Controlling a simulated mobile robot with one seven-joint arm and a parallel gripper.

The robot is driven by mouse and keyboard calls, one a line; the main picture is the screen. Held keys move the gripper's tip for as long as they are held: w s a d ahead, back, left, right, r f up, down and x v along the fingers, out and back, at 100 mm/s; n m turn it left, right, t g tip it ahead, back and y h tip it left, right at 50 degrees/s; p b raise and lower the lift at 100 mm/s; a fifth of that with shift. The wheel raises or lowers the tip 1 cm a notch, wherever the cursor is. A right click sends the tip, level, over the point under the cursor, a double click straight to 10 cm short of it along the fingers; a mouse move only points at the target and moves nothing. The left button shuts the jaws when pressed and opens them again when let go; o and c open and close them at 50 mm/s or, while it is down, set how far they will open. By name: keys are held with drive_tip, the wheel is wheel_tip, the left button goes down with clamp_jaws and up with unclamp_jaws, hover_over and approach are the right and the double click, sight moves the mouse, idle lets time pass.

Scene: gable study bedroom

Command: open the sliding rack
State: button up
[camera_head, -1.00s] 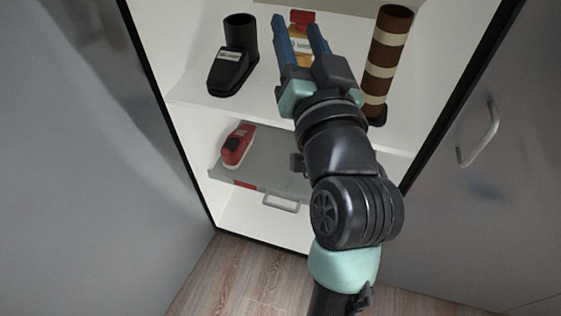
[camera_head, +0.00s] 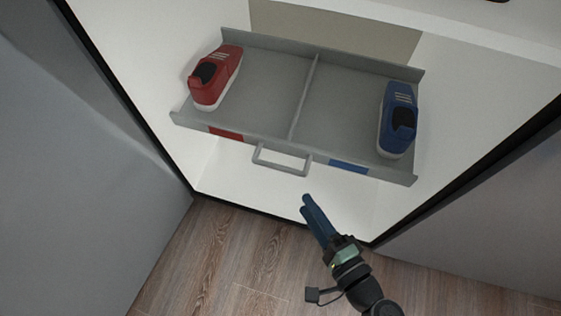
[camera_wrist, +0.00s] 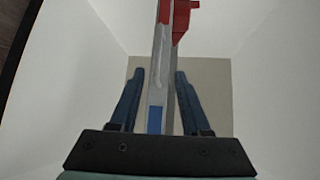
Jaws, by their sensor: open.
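The sliding rack (camera_head: 345,75) is a grey tray with a middle divider, set low inside a white cabinet. Its front carries a grey loop handle (camera_head: 281,170), a red label (camera_head: 227,134) and a blue label (camera_head: 348,167). A red shoe (camera_head: 216,80) sits in the left compartment and a blue shoe (camera_head: 398,120) in the right. My gripper (camera_head: 309,203) is open and empty, just below and right of the handle in the head view, apart from it. In the wrist view the rack front (camera_wrist: 156,90) appears edge-on between the blue fingers of my gripper (camera_wrist: 156,78).
Grey cabinet doors stand open at the left (camera_head: 90,190) and right (camera_head: 480,220). A white shelf (camera_head: 440,22) lies above the rack. The wood floor (camera_head: 240,255) in front is clear.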

sight(281, 167)
drive_tip(key=b+x, duration=0.4)
drive_tip(key=x, duration=0.8)
drive_tip(key=shift+w+a+f+b, duration=0.2)
drive_tip(key=shift+w+f+b, duration=0.1)
drive_tip(key=shift+b, duration=0.1)
clamp_jaws()
idle(0.8)
